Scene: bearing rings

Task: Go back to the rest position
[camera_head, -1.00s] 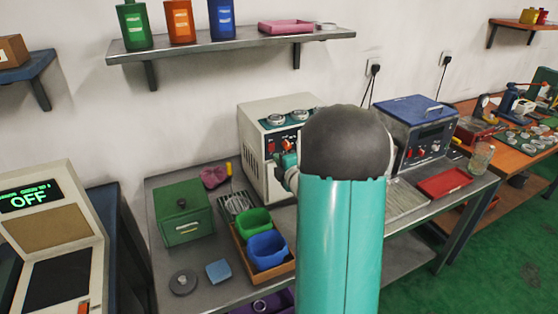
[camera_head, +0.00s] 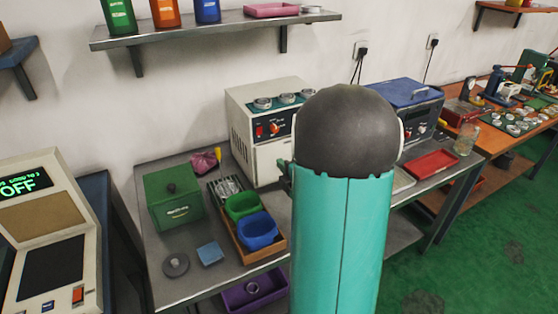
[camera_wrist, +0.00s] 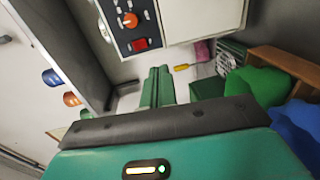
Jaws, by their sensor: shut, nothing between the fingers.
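In the wrist view my gripper (camera_wrist: 158,84) shows as two green fingers close together, shut with nothing between them. They point toward the gap beside the cream machine, which fills the top of that view. In the head view my teal arm with its dark rounded joint (camera_head: 347,130) stands in front of the bench and hides most of the gripper. Only a small dark part shows at the arm's left edge, near the front of the cream machine (camera_head: 258,135).
The bench (camera_head: 215,280) holds a green box (camera_head: 173,198), a green bin (camera_head: 243,206), a blue bin (camera_head: 257,231) and a red tray (camera_head: 430,164). A scale (camera_head: 50,225) stands left. Green floor (camera_head: 475,255) is open at right.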

